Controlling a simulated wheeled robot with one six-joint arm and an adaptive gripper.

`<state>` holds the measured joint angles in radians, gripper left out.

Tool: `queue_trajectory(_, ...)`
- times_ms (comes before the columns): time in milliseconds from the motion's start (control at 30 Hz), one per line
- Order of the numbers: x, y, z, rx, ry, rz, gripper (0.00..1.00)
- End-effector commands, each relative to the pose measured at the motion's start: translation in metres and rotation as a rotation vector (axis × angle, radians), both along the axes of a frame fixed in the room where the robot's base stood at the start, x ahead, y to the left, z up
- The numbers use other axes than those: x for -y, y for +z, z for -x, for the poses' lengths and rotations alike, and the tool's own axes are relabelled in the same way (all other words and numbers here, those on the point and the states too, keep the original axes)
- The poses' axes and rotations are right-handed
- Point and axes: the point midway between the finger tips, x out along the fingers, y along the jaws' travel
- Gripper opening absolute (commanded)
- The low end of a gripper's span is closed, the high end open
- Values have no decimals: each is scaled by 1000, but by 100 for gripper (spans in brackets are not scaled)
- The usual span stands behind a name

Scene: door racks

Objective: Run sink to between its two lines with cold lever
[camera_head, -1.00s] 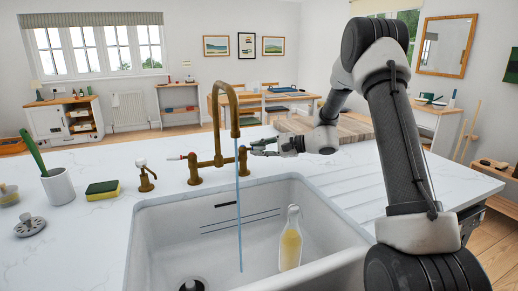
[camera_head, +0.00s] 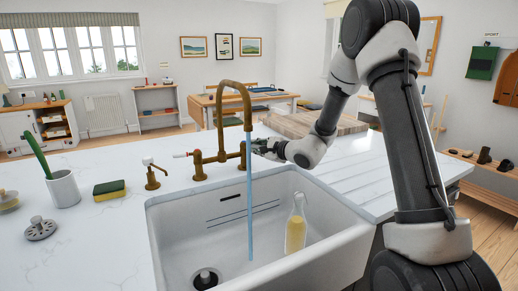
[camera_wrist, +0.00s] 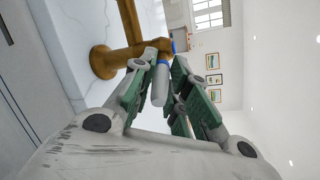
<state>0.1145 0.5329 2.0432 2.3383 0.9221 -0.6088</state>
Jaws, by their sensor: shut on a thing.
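My gripper (camera_head: 268,147) is shut on the cold lever, at the right side of the brass tap (camera_head: 221,158). In the wrist view the grey cold lever (camera_wrist: 160,86) with its blue ring sits between my gripper's fingers (camera_wrist: 163,88). A blue stream of water (camera_head: 249,195) falls from the spout into the white sink (camera_head: 180,235). Two dark lines (camera_head: 244,214) run along the sink's back wall, below a dark slot. I cannot make out a water surface in the sink. The drain (camera_head: 207,277) shows dark at the bottom front.
A bottle with yellow liquid (camera_head: 296,230) stands in the sink at the right. The red-marked hot lever (camera_head: 181,155) is left of the tap. A small brass dispenser (camera_head: 152,175), a sponge (camera_head: 109,190), a brush cup (camera_head: 63,188) and a grey strainer (camera_head: 41,229) stand on the left counter.

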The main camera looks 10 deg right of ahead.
Motion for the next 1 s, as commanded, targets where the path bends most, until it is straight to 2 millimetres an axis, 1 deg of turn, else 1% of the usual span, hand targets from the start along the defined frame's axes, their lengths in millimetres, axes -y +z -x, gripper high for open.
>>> queue_trajectory(500, -2, -1, 1, -3, -9, 1, 0)
queue_trajectory(533, -2, -1, 1, -3, -9, 1, 18)
queue_trajectory(633, -2, -1, 1, -3, -9, 1, 36)
queue_trajectory(667, -2, -1, 1, -2, -9, 1, 38)
queue_trajectory(1000, 0, 1, 3, 0, -10, 0, 38)
